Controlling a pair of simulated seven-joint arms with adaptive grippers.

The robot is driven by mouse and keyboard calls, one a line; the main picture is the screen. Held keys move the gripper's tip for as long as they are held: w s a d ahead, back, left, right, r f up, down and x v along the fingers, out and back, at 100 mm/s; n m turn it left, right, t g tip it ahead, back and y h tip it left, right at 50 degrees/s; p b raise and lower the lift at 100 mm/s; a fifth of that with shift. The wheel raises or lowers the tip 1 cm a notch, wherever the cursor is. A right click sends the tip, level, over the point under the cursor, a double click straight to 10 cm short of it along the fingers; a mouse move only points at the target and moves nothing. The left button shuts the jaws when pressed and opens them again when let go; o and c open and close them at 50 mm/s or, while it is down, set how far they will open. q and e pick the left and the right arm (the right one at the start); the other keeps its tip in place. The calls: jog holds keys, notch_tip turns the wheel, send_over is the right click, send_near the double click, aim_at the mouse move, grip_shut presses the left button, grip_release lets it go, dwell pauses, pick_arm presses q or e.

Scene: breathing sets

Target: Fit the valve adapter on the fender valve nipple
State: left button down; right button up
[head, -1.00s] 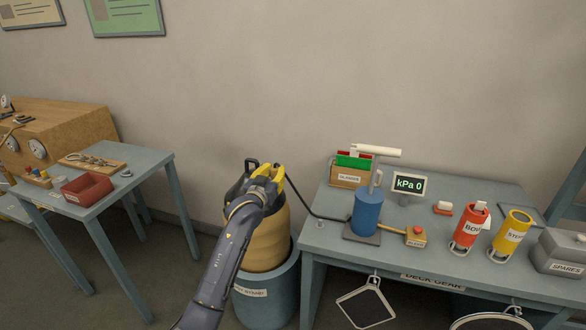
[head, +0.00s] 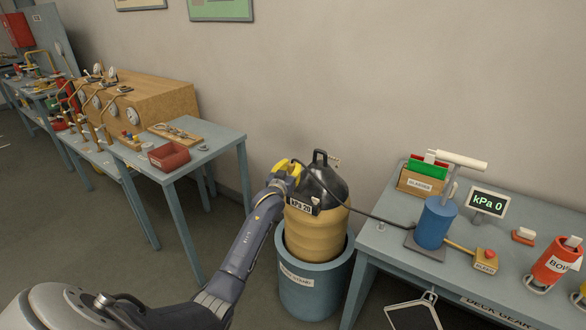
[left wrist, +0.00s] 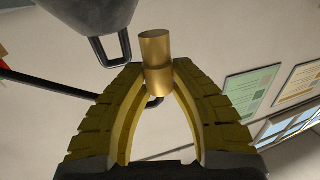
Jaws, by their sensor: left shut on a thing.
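The fender (head: 318,222), tan with a black top and a "kPa 20" label, stands upright in a blue bin (head: 312,290). My left gripper (head: 290,166) is at the upper left of its black top. In the left wrist view the yellow fingers (left wrist: 157,82) are shut on the brass valve adapter (left wrist: 156,48), a short cylinder pointing up between the tips. The black hose (head: 365,213) runs from the gripper to the blue pump (head: 436,222). The fender's dark top (left wrist: 85,15) and handle loop are apart from the adapter. I cannot make out the valve nipple clearly. My right gripper is out of view.
A grey table (head: 205,150) with a red tray (head: 169,156) stands at left. Floor between them is open.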

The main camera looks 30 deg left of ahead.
pick_arm(q)
jog(key=shift+f, duration=2.3)
jog(key=shift+f, duration=0.3)
jog(key=shift+f, duration=0.3)
jog(key=shift+f, duration=1.05)
jog(key=c, duration=1.1)
grip_release()
jog(key=shift+v, duration=6)
